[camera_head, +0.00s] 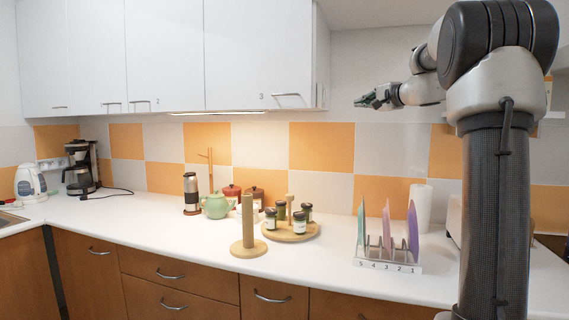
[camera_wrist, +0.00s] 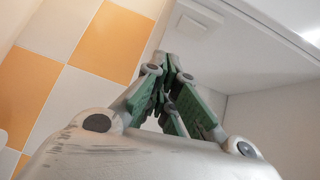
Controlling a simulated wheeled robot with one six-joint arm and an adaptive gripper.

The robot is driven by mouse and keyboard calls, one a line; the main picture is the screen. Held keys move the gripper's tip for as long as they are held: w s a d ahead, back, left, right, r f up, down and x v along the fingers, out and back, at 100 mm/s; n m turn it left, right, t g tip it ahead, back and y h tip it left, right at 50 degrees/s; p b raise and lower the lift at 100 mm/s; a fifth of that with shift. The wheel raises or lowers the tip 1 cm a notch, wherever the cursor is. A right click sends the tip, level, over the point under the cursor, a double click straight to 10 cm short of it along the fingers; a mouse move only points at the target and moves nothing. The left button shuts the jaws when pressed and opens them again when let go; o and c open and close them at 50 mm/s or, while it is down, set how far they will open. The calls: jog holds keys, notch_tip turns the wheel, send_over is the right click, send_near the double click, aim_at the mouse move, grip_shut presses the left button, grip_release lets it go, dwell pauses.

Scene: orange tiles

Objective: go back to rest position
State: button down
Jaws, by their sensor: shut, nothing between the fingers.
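My gripper (camera_head: 368,100) is raised in front of the tiled wall in the head view, well above the counter and pointing left. In the wrist view its green fingers (camera_wrist: 165,84) come together at the tips, shut with nothing between them. My arm stands at the right of the head view, folded over at the top.
The white counter (camera_head: 130,222) holds a wooden paper-towel stand (camera_head: 248,228), a round spice tray (camera_head: 305,235), a green teapot (camera_head: 216,205), a plate rack (camera_head: 388,262), a paper roll (camera_head: 420,208) and a coffee maker (camera_head: 82,167). White cupboards (camera_head: 165,55) hang at upper left. Air around my gripper is clear.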

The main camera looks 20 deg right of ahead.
jog(key=s+a+f+n+g, duration=0.1)
jog(key=s+f+n+g, duration=0.15)
jog(key=s+f, duration=0.45)
jog(key=s+a+f+n+g, duration=0.1)
jog(key=s+f+g, duration=0.25)
jog(key=f, duration=0.75)
jog(key=s+a+f+n+g+h, duration=0.1)
jog(key=s+a+f+n+g, duration=0.1)
jog(key=s, duration=0.8)
jog(key=s+a+f+n+g+h, duration=0.1)
jog(key=s+a+f+n, duration=0.4)
jog(key=s, duration=0.6)
jog(key=s+a+f+n+g+h, duration=0.1)
jog(key=s+a+f+n+g, duration=0.2)
jog(key=s, duration=0.8)
notch_tip(320, 180, down, 4)
jog(key=a+n, duration=0.1)
jog(key=a, duration=0.1)
jog(key=shift+a+r, duration=0.25)
jog(key=shift+a, duration=0.15)
jog(key=shift+s, duration=0.1)
